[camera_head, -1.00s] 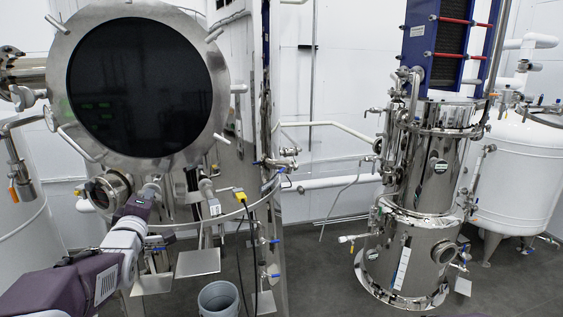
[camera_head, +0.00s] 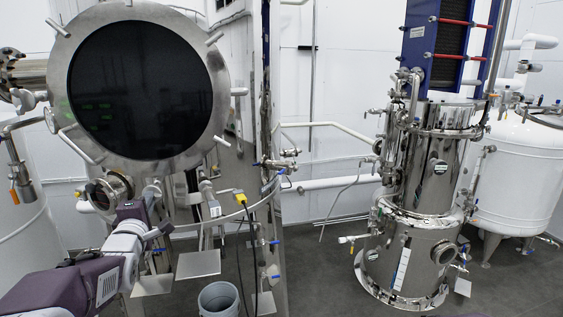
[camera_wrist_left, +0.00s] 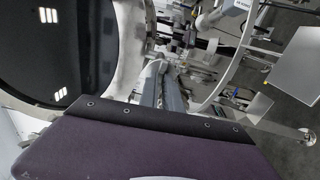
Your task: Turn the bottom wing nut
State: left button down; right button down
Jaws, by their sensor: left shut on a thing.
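The round steel hatch (camera_head: 218,88) with a dark glass stands at the upper left in the head view. Several rod-like wing nuts stick out around its rim, such as the one at lower left (camera_head: 80,145). My left gripper (camera_head: 151,190) reaches up from the lower left to just under the hatch's bottom edge. It is shut on the bottom wing nut, which the fingers and wrist mostly hide. In the left wrist view the gripper (camera_wrist_left: 173,92) lies beside the hatch rim (camera_wrist_left: 122,50), beyond my purple wrist housing. My right gripper is not in view.
Pipes, valves and a yellow connector (camera_head: 240,197) with a cable are right of my left gripper. A grey bucket (camera_head: 219,299) stands on the floor below. A steel column (camera_head: 418,230) and a white tank (camera_head: 517,170) stand at right, with open floor before them.

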pick_arm(q)
jog(key=shift+n, duration=1.1)
jog(key=shift+n, duration=0.7)
jog(key=c, duration=1.5)
grip_release()
jog(key=shift+w, duration=0.1)
jog(key=shift+o, duration=0.2)
jog(key=shift+w+f, duration=0.1)
